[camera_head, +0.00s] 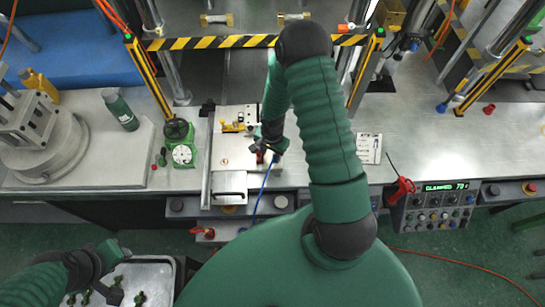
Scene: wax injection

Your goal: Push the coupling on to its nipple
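My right arm bends over the bench, and its gripper (266,150) is low over the right side of a pale fixture plate (232,160). A small red part (261,157), perhaps the coupling, shows at the fingertips. A blue hose (263,190) runs from there down over the bench's front edge. The dark fingers are too small to show whether they are shut on the coupling. I cannot make out the nipple. My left gripper (112,289) is at the bottom left over a metal tray (152,270); its finger state is unclear.
A green dial gauge (182,150) stands left of the plate. A green bottle (121,108) and a round grey fixture (40,140) are farther left. A yellow-black striped bar (220,42) crosses behind. A control box (438,208) sits at the front right. The right bench is mostly clear.

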